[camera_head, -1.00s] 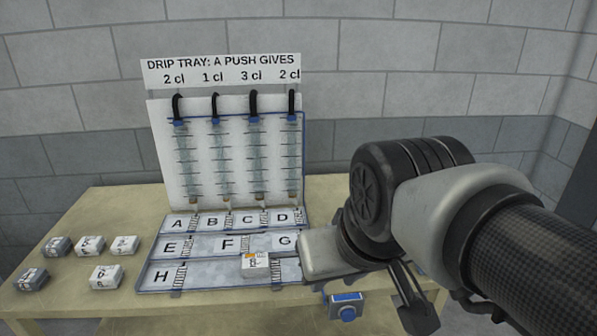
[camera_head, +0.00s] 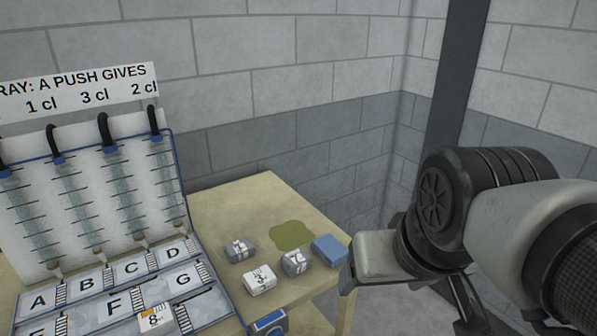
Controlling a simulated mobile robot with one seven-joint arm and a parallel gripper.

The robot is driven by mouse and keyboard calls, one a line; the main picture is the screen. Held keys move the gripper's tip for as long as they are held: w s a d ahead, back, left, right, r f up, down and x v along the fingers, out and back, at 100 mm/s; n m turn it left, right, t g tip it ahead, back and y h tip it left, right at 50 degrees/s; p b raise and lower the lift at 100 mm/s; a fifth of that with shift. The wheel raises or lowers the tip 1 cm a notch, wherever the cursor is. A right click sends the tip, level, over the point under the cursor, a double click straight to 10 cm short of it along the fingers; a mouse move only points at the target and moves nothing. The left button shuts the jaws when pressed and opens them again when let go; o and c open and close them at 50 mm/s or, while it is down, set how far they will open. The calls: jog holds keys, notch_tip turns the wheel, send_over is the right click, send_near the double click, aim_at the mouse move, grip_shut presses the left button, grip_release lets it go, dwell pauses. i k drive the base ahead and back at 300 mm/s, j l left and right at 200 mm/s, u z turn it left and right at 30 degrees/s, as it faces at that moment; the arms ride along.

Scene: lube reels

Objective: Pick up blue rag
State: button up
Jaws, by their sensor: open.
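The blue rag (camera_head: 329,250) looks like a small folded blue block. It lies near the right end of the table (camera_head: 240,196), beside a gray block and an olive-green patch. My gripper (camera_head: 476,318) points down at the lower right, past the table's right edge and apart from the rag. It is open with nothing seen in it. The bottom of its fingers is near the frame's lower edge, and my arm's wrist hides part of it.
Two gray blocks (camera_head: 239,249) (camera_head: 297,262) and a white one (camera_head: 260,279) sit left of the rag. The olive-green patch (camera_head: 290,235) lies behind them. The lettered drip tray (camera_head: 210,306) and its tube panel stand at left. A blue-buttoned box (camera_head: 270,322) is at the front edge.

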aim_at(330, 249)
jog(key=i+l, duration=0.25)
jog(key=i+l+u, duration=0.4)
jog(key=l, duration=0.2)
jog(key=l+u, duration=0.2)
jog(key=l, duration=0.15)
jog(key=u, duration=0.95)
